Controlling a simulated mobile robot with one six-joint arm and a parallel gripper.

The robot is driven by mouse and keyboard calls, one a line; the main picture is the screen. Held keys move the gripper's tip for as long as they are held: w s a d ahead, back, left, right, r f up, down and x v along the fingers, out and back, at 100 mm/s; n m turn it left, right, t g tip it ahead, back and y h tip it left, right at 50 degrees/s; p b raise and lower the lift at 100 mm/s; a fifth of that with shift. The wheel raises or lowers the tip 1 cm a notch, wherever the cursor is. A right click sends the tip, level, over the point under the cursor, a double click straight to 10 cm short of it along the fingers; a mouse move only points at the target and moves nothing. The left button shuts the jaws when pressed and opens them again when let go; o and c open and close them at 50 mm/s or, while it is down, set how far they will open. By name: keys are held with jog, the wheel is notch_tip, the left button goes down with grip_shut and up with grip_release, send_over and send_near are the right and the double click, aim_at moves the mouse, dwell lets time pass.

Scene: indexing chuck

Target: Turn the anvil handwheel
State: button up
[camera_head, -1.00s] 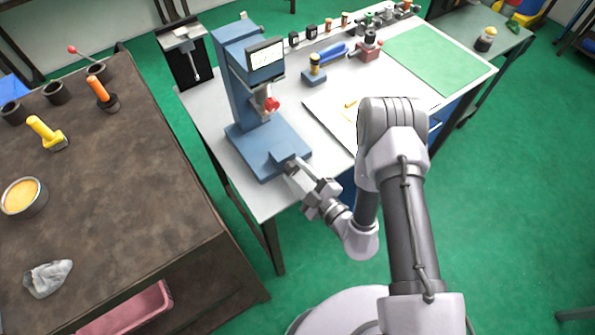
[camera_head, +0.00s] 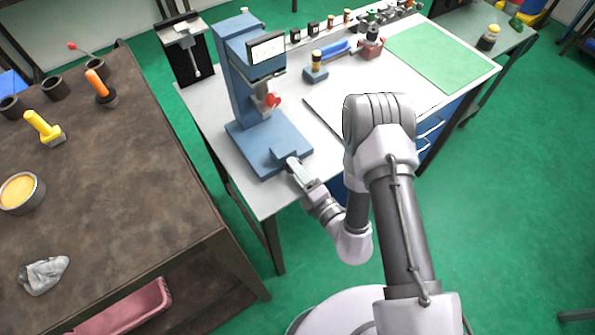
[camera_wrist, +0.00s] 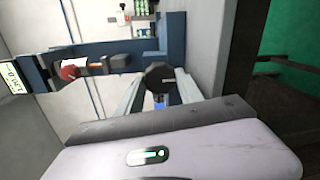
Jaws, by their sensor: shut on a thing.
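The blue bench tester (camera_head: 240,85) stands on the light bench, with a display (camera_head: 266,48) on its head. It also shows sideways in the wrist view (camera_wrist: 105,52). A blue anvil block (camera_head: 287,157) sits at the front edge of its base. The dark, faceted anvil handwheel (camera_wrist: 160,77) shows in the wrist view between my two fingers. My gripper (camera_head: 297,166) is at the front of the anvil block, its fingers (camera_wrist: 158,92) shut on the handwheel. In the head view the handwheel is mostly hidden by my gripper.
A red part (camera_head: 271,100) hangs under the tester's head. The brown bench (camera_head: 110,190) at left holds pots and handled tools. A blue-handled tool (camera_head: 333,52) and a green mat (camera_head: 440,57) lie farther back on the light bench. Green floor is open at right.

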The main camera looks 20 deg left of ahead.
jog(key=n+b, duration=0.3)
jog(key=n, duration=0.2)
jog(key=shift+f+t, duration=0.2)
jog(key=shift+t, duration=0.2)
jog(key=n+b, duration=0.5)
jog(key=n, duration=0.1)
jog(key=shift+f+t+b, duration=0.15)
jog(key=shift+t+b, duration=0.15)
jog(key=n+b, duration=0.5)
jog(key=b, duration=0.1)
jog(key=shift+f+n+y, duration=0.1)
jog(key=shift+n+y, duration=0.2)
jog(key=shift+n, duration=0.1)
jog(key=n+b, duration=0.3)
jog(key=shift+w+r+n+y+b, duration=0.15)
jog(key=shift+n+b, duration=0.15)
jog(key=shift+n, duration=0.35)
jog(key=shift+s+r+n+y+b, duration=0.15)
jog(key=shift+n+b, duration=0.1)
jog(key=shift+n, duration=0.4)
jog(key=shift+w+f, duration=0.1)
jog(key=o, duration=1.4)
